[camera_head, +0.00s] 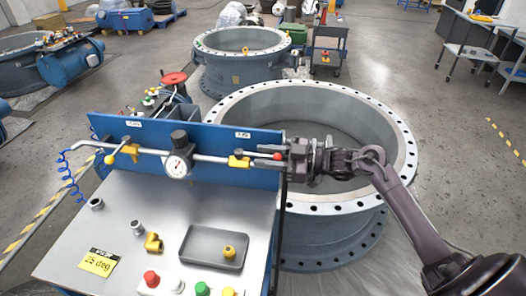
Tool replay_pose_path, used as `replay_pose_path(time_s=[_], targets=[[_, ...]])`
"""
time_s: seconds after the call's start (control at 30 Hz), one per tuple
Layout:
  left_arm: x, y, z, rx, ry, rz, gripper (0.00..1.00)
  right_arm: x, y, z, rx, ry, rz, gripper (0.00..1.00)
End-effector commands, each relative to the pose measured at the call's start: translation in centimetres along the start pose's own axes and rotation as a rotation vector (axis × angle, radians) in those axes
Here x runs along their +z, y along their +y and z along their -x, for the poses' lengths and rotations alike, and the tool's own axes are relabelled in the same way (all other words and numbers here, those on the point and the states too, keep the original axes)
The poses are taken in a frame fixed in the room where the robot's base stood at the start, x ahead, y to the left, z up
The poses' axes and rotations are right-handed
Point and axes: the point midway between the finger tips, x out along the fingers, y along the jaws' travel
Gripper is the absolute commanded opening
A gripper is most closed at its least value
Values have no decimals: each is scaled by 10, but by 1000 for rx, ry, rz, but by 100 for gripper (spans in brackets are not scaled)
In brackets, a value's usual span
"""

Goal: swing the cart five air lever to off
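The cart (70,250) has a steel top and an upright blue panel (215,137) with a metal air pipe along it. At the pipe's right end a yellow valve body (238,161) carries a lever with a red tip (277,156), pointing right. At the left a second lever with a yellow ball end (110,159) slants down-left from the pipe. Two small white labels sit above; their text is too small to read. My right gripper (287,156) is at the red tip, at the panel's right edge. Whether its fingers touch or grip the tip is unclear. My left gripper is out of view.
A pressure gauge (177,166) stands between the levers. The cart top holds a grey tray (212,248), a yellow "25 deg" card (98,262), fittings and coloured push buttons. A large flanged ring (330,222) stands close behind and right, under my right arm.

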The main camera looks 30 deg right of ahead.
Motion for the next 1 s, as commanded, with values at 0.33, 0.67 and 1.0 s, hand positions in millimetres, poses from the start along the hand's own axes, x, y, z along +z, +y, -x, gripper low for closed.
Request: replay_pose_path(time_s=[0.33,0.67,1.0], targets=[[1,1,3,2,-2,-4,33,1,0,-10,1,-1,1,32],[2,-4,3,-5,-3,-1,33,1,0,-10,1,-1,1,0],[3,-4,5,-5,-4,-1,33,0,0,-12,9,-3,0,0]])
